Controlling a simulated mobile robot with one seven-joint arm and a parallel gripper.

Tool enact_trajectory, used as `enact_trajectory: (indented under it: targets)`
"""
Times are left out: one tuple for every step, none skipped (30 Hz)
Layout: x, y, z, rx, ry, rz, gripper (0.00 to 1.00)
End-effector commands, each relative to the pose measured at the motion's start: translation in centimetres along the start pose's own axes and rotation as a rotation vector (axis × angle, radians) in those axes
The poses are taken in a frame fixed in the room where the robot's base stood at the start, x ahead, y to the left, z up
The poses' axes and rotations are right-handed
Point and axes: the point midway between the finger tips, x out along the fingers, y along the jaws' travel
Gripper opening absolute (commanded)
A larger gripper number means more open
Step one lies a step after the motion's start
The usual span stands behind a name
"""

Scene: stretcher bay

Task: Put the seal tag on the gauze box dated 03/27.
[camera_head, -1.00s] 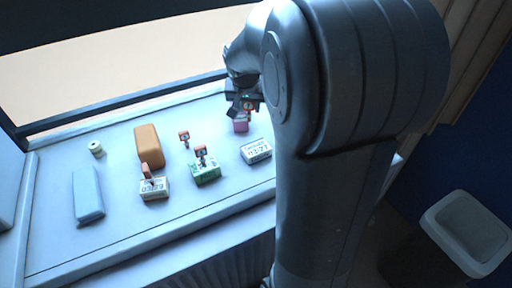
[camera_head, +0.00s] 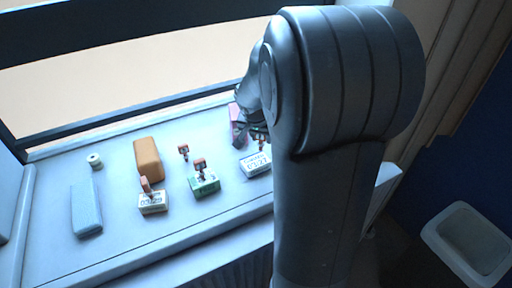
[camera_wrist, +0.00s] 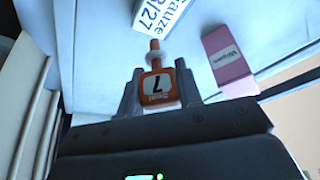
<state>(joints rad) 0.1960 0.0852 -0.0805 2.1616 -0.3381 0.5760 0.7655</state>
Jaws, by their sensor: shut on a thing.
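My gripper (camera_wrist: 160,95) is shut on an orange seal tag (camera_wrist: 158,86) with a white label showing a 7. The tag's orange stem, with a pale collar, points up the wrist view. The white gauze box dated 03/27 (camera_wrist: 163,14) lies just beyond the stem tip, partly cut off by the frame. I cannot tell whether they touch. In the head view this gauze box (camera_head: 254,164) is at the right of the shelf, partly behind my arm. My gripper (camera_head: 250,138) is at its far edge, and the tag there is mostly hidden.
A pink wipes box (camera_wrist: 228,58) stands close to my gripper. A green box (camera_head: 205,188) and another white dated box (camera_head: 152,205) each have a red-orange tag. Another tag (camera_head: 183,151) stands behind. An orange block (camera_head: 148,158), blue block (camera_head: 86,205) and small roll (camera_head: 95,161) lie left.

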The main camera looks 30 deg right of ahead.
Motion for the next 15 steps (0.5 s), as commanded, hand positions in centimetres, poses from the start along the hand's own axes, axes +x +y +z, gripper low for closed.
enact_trajectory:
  targets:
    - [0.5,-0.7,0.1,-0.004,-0.001,0.001,0.11]
    - [0.6,-1.1,0.2,-0.003,-0.001,0.0,0.11]
    - [0.8,-1.4,0.2,-0.003,0.0,-0.001,0.11]
    - [0.9,-1.6,0.3,-0.002,0.001,-0.001,0.11]
    - [0.9,-1.7,0.3,-0.001,0.001,-0.001,0.11]
    - [1.1,-1.8,0.3,-0.001,0.001,-0.001,0.11]
    - [1.3,-1.8,0.4,-0.001,0.0,0.0,0.11]
    - [1.5,-1.8,0.5,-0.001,0.0,0.001,0.11]
    - [1.9,-1.8,0.7,-0.002,-0.001,0.002,0.11]
    - [2.2,-1.8,0.8,-0.002,-0.001,0.002,0.11]
    - [2.6,-1.8,1.0,-0.001,-0.001,0.001,0.11]
    - [3.3,-1.7,1.3,-0.001,-0.003,0.002,0.11]
    - [3.7,-1.7,1.4,-0.002,-0.002,0.002,0.11]
    - [4.1,-1.7,1.6,-0.002,-0.002,0.002,0.11]
    - [4.5,-1.7,1.8,-0.001,-0.002,0.001,0.11]
